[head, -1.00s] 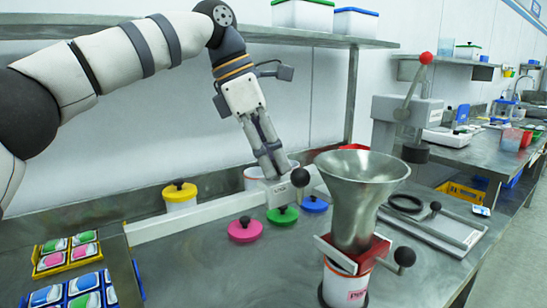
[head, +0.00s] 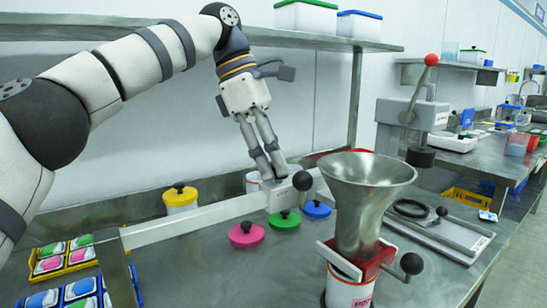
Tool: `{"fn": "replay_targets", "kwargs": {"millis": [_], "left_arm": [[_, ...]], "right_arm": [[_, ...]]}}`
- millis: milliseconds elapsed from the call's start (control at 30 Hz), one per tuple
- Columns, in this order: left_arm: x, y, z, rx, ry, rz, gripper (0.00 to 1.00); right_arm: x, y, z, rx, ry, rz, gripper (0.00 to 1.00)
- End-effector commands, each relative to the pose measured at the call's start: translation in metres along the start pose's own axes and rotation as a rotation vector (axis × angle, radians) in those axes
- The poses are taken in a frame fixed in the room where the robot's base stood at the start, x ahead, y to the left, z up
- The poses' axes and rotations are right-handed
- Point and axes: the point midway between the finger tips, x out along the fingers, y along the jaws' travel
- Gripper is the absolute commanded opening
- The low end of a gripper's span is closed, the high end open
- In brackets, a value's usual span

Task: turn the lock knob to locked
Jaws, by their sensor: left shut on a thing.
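My left gripper (head: 276,175) reaches down from above. Its fingertips are together at the top of a white block (head: 282,197) at the end of a long white beam (head: 190,224). The fingers are shut on a small part there, taken to be the lock knob; they hide it, so its angle cannot be read. A black ball (head: 302,181) sits just right of the fingertips, apart from them. My right gripper is not in view.
A steel funnel (head: 362,200) on a red holder with a black ball handle (head: 411,263) stands to the right. Pink (head: 246,235), green (head: 286,220) and blue (head: 317,209) lids lie close in front. A shelf (head: 200,32) runs behind the arm.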

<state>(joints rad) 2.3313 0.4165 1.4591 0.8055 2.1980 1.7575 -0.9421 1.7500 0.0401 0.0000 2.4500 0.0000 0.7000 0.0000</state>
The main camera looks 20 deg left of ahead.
Motion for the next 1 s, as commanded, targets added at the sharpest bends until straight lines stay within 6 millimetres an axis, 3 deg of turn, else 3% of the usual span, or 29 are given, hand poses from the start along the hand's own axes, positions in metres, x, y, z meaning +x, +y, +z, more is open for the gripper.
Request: {"fn": "replay_targets", "kwargs": {"millis": [100,133,200,533,700,800,1000], "left_arm": [[0.001,0.000,0.000,0.000,0.002,-0.002,0.00],[0.001,0.000,0.000,0.000,0.002,-0.002,0.34],[0.001,0.000,0.000,0.000,0.002,-0.002,0.48],[-0.003,0.000,0.000,-0.001,0.000,0.001,0.48],[-0.033,0.000,0.002,-0.002,-0.002,0.003,0.48],[-0.044,0.001,-0.034,-0.007,-0.002,0.001,0.48],[-0.065,0.000,-0.085,-0.005,-0.001,-0.001,0.48]], "right_arm": [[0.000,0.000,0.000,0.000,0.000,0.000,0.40],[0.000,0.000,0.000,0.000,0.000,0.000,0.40],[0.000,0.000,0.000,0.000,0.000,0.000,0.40],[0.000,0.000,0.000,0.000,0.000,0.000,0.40],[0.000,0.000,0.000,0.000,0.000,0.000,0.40],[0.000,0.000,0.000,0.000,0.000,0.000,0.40],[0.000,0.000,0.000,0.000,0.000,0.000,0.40]]}}
